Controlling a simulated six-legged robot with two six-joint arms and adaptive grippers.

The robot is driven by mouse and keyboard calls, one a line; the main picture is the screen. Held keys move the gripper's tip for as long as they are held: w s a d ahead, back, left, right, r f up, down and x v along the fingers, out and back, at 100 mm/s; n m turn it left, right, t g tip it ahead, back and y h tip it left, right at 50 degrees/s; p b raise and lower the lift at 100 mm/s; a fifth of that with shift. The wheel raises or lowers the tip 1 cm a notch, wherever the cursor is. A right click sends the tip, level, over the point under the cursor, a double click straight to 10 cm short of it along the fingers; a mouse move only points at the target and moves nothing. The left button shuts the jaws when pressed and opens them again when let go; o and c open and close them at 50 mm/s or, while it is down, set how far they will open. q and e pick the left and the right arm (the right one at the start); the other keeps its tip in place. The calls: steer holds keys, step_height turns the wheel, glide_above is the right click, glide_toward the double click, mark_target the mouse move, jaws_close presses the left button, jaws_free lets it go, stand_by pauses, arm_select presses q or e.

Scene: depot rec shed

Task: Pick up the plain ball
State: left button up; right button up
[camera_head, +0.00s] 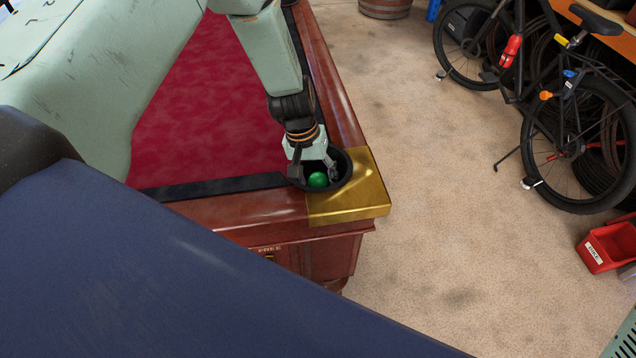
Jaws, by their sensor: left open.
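A plain green ball (318,180) sits in the black corner pocket (345,168) of a pool table with a red cloth. Its lower part is hidden in the pocket. My left gripper (318,173) points down into the pocket from above, open, with a finger on either side of the ball. I cannot tell whether the fingers touch it. My right gripper is not in view.
The table has wooden rails (240,210) and a brass corner (350,197) around the pocket. A black bicycle (508,88), a red bin (606,246) and a wooden barrel (385,8) stand to the right and back. The concrete floor between is clear.

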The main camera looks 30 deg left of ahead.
arm_select(q)
steer(key=shift+w+f, duration=0.1)
steer(key=c, duration=1)
steer(key=shift+o, duration=0.2)
